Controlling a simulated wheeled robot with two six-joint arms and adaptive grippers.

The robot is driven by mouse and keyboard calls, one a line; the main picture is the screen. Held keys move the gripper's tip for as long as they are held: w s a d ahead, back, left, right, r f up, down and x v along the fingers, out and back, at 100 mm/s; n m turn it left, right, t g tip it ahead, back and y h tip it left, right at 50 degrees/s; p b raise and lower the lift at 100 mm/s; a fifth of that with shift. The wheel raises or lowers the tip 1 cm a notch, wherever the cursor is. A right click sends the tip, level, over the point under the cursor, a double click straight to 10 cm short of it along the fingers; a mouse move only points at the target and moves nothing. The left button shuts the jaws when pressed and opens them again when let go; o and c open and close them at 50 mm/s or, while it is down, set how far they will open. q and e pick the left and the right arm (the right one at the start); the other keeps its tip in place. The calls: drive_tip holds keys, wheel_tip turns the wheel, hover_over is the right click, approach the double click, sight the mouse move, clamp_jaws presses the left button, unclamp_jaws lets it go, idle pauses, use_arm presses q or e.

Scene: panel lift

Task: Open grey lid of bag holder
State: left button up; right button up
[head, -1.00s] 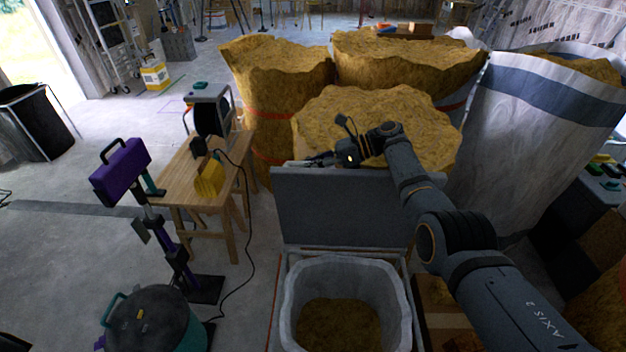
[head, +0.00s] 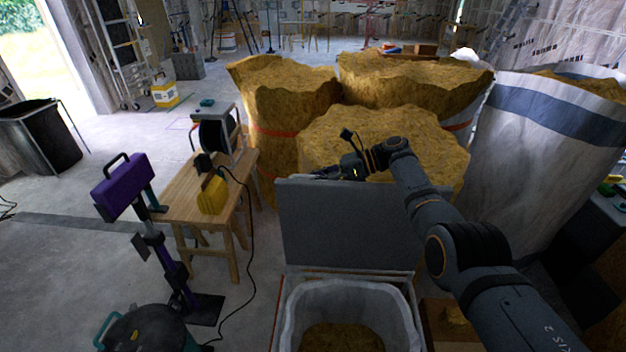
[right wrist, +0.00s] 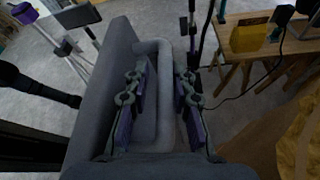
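The grey lid (head: 365,228) stands about upright at the back of the bag holder (head: 279,318), whose top is uncovered. A pale liner bag (head: 292,312) with brown fill shows inside. My right gripper (head: 325,174) is at the lid's top edge, left of its middle. In the right wrist view, the lid (right wrist: 92,85) shows close up with its grey bar handle (right wrist: 165,100). The right gripper's fingers (right wrist: 160,88) stand apart on either side of the handle, open. My left gripper is not in view.
Large sacks of brown fill (head: 385,140) stand right behind the lid. A wooden table (head: 180,190) with a yellow case (head: 211,195) and a reel is at left. A purple tool on a stand (head: 122,187) is left of it.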

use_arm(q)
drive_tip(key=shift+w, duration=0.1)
use_arm(e)
drive_tip(key=v, duration=0.7)
drive_tip(key=shift+d, duration=0.25)
drive_tip(key=shift+r, duration=0.1)
